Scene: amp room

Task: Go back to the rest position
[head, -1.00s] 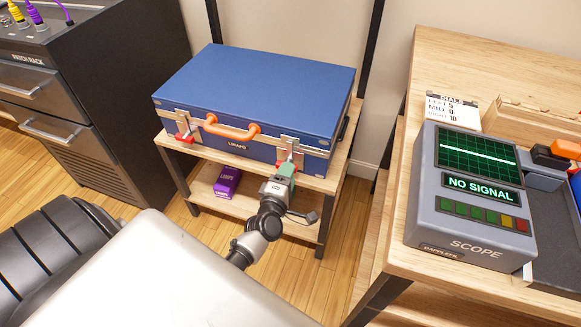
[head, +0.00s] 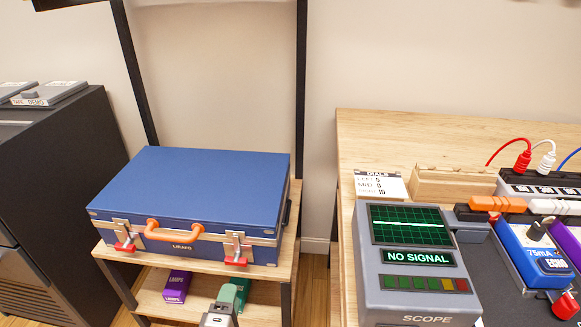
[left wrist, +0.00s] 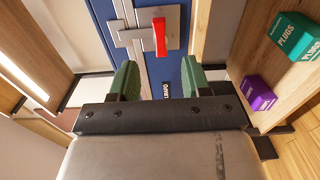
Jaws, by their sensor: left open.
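The blue case (head: 200,190) stands shut on the upper shelf of a small wooden stand, with an orange handle (head: 174,231) and two red-tabbed latches on its front. The left latch (head: 125,245) and the right latch (head: 238,252) both show. My left gripper (head: 226,296) is low in front of the stand, below the right latch. In the left wrist view its green fingers (left wrist: 160,82) are apart with nothing between them. The case front (left wrist: 174,67) and one red latch tab (left wrist: 159,37) show beyond them, clear of the fingers. My right gripper is not in view.
A purple box (head: 176,286) lies on the lower shelf; a green box marked PLUGS (left wrist: 296,42) shows in the left wrist view. The grey scope (head: 415,265) reads NO SIGNAL on the right-hand bench (head: 400,125). A dark cabinet (head: 60,180) stands at left.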

